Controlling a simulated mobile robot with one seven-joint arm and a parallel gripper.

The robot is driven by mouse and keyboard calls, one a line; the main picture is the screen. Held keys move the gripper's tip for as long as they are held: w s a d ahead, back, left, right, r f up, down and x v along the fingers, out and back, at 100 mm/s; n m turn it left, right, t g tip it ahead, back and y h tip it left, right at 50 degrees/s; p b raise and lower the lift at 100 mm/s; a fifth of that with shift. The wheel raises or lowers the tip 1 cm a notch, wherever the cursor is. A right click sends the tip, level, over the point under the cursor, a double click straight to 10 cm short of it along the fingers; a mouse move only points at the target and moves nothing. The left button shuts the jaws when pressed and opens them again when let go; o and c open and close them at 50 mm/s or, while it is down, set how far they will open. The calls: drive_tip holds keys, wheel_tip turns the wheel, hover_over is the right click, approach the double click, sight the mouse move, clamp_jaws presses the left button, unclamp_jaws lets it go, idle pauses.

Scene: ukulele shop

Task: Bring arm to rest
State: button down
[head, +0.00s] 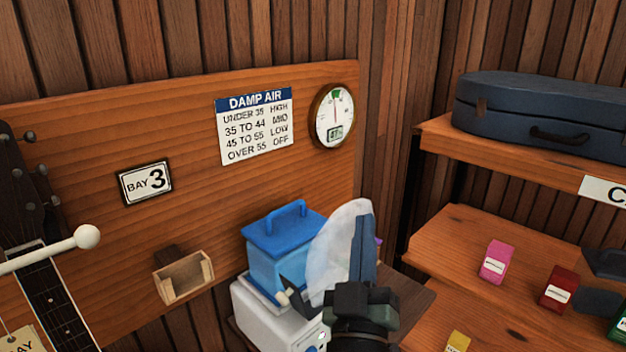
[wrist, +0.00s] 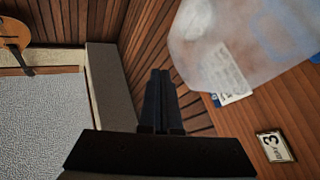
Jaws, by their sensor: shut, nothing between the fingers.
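My gripper (head: 362,222) is in the lower middle of the head view, in front of the blue and white appliance. In the wrist view my gripper (wrist: 160,74) has its two dark fingers side by side, shut, with nothing between them. It points towards the wood-slat wall and appears clear of any surface. My arm hides part of the appliance's right side.
A blue tank (head: 280,262) with a handle sits on a white base (head: 262,318). A pale translucent shape (head: 332,250), perhaps mist, is beside my gripper. A small wooden holder (head: 184,278) is on the left panel. Shelves (head: 470,228) at right hold small boxes and a case (head: 540,110).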

drive_tip(key=s+a+r+m+t+y, duration=0.1)
drive_tip(key=s+a+r, duration=0.1)
drive_tip(key=s+r, duration=0.3)
drive_tip(key=s+a+r+m+t+y, duration=0.1)
drive_tip(key=s+r, duration=0.4)
drive_tip(key=r, duration=0.9)
drive_tip(key=s+a+r+m+t+y, duration=0.1)
drive_tip(key=s+a+r, duration=0.3)
drive_tip(key=r, duration=0.5)
drive_tip(key=shift+s+r+t+y, duration=0.3)
drive_tip(key=shift+s+t, duration=0.5)
drive_tip(key=shift+s, duration=0.15)
